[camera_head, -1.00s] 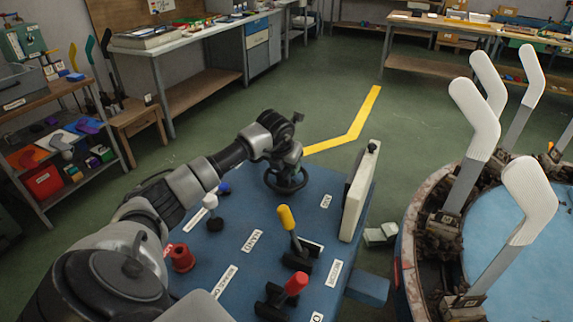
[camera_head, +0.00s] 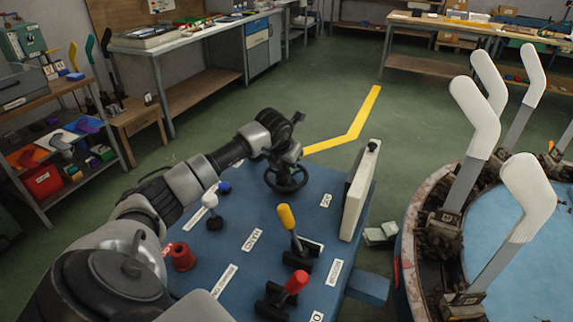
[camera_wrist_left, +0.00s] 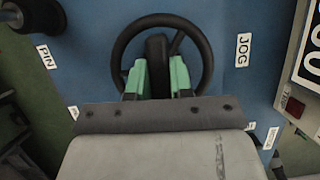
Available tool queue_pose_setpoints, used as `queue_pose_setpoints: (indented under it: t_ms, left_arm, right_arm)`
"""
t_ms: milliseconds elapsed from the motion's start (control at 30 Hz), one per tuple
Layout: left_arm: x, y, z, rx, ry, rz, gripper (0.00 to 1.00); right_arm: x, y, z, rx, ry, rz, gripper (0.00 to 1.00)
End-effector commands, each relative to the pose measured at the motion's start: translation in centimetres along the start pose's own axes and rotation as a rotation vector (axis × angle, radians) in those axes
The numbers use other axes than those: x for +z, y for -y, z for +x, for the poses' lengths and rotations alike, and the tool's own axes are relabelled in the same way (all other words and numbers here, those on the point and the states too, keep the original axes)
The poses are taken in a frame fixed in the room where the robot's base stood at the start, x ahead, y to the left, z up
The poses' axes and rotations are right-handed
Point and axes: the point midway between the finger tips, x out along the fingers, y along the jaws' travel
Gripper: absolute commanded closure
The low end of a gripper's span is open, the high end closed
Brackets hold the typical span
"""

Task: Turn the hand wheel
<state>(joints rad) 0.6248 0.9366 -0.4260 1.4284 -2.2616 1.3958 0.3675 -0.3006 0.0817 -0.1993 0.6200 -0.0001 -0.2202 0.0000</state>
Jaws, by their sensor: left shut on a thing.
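The black hand wheel (camera_head: 286,178) stands at the far end of the blue console top (camera_head: 225,258). My left gripper (camera_head: 284,160) reaches over it from the left. In the left wrist view, the wheel's rim (camera_wrist_left: 117,50) shows as a ring, and the green fingers of the left gripper (camera_wrist_left: 158,75) are shut on a dark upright part of the wheel near its centre. The near part of the rim is hidden behind the fingers and the wrist. My right gripper is not in view.
A yellow-handled lever (camera_head: 287,217), a red-handled lever (camera_head: 296,284), a red knob (camera_head: 182,257) and a white-topped knob (camera_head: 210,201) stand on the console. A pale upright panel (camera_head: 359,192) is right of the wheel. A round machine with white sock forms (camera_head: 472,115) stands further right.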

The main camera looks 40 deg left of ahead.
Motion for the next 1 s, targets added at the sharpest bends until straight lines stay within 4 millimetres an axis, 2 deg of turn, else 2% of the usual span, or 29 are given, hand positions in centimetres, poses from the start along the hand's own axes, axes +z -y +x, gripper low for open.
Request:
queue_pose_setpoints:
  t_ms: [500,1000]
  left_arm:
    - [-0.1,0.1,0.2,-0.164,-0.002,0.395,1.00]
    - [-0.2,0.3,0.1,-0.320,-0.003,0.769,1.00]
  right_arm:
    - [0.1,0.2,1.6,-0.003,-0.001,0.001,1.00]
    - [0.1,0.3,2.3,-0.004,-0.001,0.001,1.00]
